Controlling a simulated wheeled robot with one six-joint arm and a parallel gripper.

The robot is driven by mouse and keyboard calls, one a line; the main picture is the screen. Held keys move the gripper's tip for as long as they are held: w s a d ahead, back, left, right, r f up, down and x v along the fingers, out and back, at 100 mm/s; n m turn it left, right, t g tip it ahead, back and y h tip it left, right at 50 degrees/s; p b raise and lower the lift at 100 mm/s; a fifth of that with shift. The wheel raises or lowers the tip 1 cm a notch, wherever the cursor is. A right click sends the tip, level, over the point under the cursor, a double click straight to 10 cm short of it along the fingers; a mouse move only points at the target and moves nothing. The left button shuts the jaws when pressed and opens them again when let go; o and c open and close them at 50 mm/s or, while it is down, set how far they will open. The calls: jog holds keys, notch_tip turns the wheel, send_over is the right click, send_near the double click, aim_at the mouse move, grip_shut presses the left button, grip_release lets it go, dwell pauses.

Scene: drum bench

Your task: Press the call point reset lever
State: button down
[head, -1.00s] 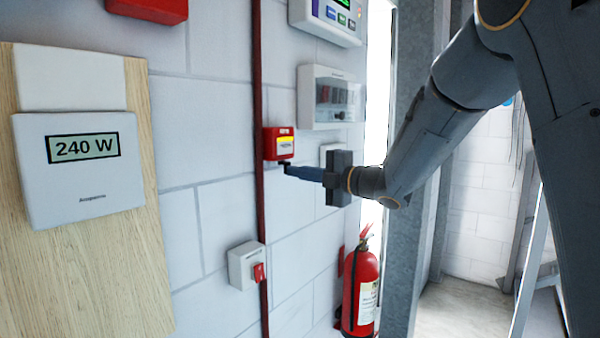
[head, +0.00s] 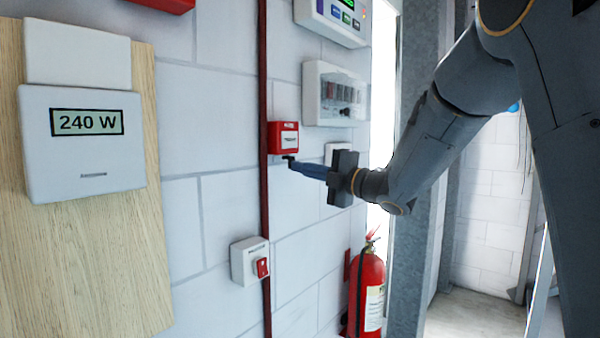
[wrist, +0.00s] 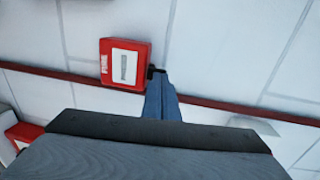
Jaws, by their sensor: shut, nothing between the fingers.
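The call point (head: 284,137) is a small red box with a white front panel, mounted on the wall beside a dark red pipe. It also shows in the wrist view (wrist: 125,63), turned sideways. A small black piece, which may be the reset lever (wrist: 152,71), is at its lower edge, right by my fingertips. My gripper (head: 291,160) is shut and empty, its blue-grey fingers pointing at the underside of the call point. In the wrist view my gripper (wrist: 158,78) ends beside that edge. I cannot tell whether the fingertips touch the lever.
A white box with a red switch (head: 249,262) is below on the wall. A clear-fronted panel (head: 334,95) and a control panel (head: 338,18) are above right. A fire extinguisher (head: 368,292) stands lower right. A 240 W display (head: 83,145) hangs on the wooden board at left.

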jog(key=f+b+v, duration=0.3)
jog(key=b+v, duration=0.1)
jog(key=v, duration=0.9)
jog(key=d+f+m+g+h, duration=0.1)
jog(key=d+f+m+h, duration=0.3)
jog(key=f+m+h, duration=0.45)
jog(key=d+f+m+g+h, duration=0.1)
jog(key=d+f+m+h, duration=0.4)
jog(key=f+m, duration=0.65)
jog(key=s+a+f+m+g, duration=0.1)
jog(key=s+f+m+g, duration=0.1)
jog(key=s+f, duration=0.3)
jog(key=s+a+f+m+g, duration=0.1)
jog(key=s+f+m+g, duration=0.2)
jog(key=s, duration=0.9)
jog(key=s+a+f+m+g, duration=0.1)
jog(key=s+f+m+g, duration=0.1)
jog(key=s+f+g, duration=0.3)
jog(key=s+f+h, duration=0.1)
jog(key=s+f, duration=0.2)
jog(key=s, duration=0.1)
jog(key=shift+a+f+m, duration=0.3)
jog(key=shift+a+f, duration=0.1)
